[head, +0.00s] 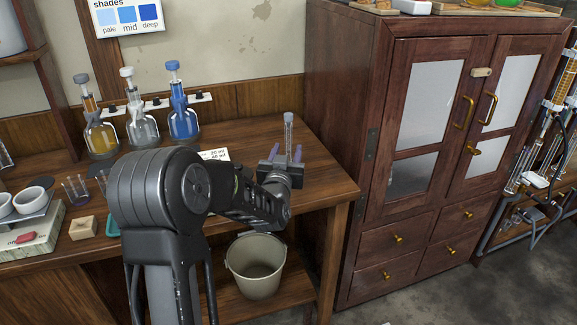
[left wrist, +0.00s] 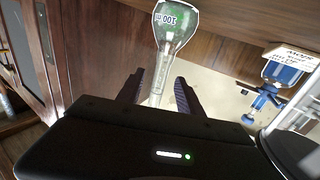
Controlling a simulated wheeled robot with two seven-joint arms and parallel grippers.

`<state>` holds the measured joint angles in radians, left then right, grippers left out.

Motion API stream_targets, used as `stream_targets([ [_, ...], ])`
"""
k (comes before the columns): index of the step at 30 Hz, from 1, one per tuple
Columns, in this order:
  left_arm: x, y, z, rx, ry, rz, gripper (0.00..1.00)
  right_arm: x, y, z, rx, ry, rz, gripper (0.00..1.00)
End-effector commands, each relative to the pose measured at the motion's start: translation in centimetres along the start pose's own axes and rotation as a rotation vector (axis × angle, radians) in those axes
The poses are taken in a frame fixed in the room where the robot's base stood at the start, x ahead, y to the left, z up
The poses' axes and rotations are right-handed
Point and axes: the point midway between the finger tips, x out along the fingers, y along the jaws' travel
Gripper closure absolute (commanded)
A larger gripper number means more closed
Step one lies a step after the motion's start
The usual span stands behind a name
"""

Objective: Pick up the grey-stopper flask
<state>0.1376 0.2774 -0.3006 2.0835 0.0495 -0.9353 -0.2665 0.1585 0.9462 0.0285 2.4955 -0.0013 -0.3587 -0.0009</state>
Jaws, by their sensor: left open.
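A clear long-necked flask (head: 288,133) stands on the wooden bench near its right end, its top looking pale grey in the head view. Its lower body is hidden behind my left gripper (head: 287,153). In the left wrist view the flask (left wrist: 171,30) appears inverted, with a greenish bulb marked 100 m. My left gripper (left wrist: 159,86) is open, its two dark fingers on either side of the neck with gaps showing. The flask's top is out of sight in that view. My right gripper is not in view.
A tall wooden cabinet (head: 340,130) borders the bench at right. A bucket (head: 255,280) sits below.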

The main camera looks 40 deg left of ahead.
Motion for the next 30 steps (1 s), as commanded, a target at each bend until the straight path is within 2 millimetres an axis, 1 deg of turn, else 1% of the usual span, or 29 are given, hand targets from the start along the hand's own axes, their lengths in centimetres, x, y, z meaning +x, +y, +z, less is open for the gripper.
stream_targets([
  [1,-0.01,0.00,0.00,0.000,0.000,0.000,0.58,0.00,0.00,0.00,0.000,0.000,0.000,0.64],
  [2,-0.01,0.00,-0.01,0.000,0.000,0.000,0.60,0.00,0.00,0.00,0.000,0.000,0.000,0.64],
  [15,-0.01,0.01,-0.01,0.000,0.000,0.000,0.96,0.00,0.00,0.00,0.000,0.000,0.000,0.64],
  [17,-0.01,0.01,-0.01,0.000,0.000,0.000,1.00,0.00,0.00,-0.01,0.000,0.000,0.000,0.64],
  [30,-0.01,0.01,0.00,0.000,0.000,0.000,1.00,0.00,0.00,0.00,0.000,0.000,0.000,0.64],
])
